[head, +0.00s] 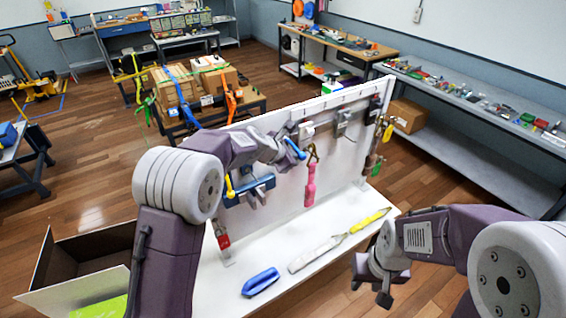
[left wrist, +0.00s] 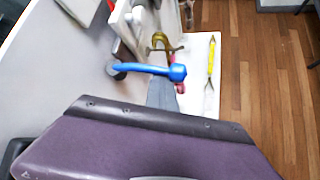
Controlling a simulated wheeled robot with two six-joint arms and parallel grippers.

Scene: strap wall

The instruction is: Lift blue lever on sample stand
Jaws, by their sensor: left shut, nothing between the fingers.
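The blue lever (head: 295,149) shows in the head view on the white panel, just past the end of my left arm, slanting down to the right. In the left wrist view the blue lever (left wrist: 150,69) runs from a dark round pivot at the panel to a rounded blue end. My left gripper (head: 286,155) is shut and empty, close beside the lever; its grey fingers (left wrist: 162,93) show right by the lever in the wrist view. Whether they touch it I cannot tell. My right gripper (head: 380,285) hangs at the right, away from the panel; its finger gap is unclear.
A pink strap (head: 310,185) hangs from a brass hook right of the lever. A blue clamp-like piece (head: 250,188) is on the panel to the left. A blue tool (head: 260,281) and a yellow-handled tool (head: 370,220) lie on the white ledge (head: 350,255).

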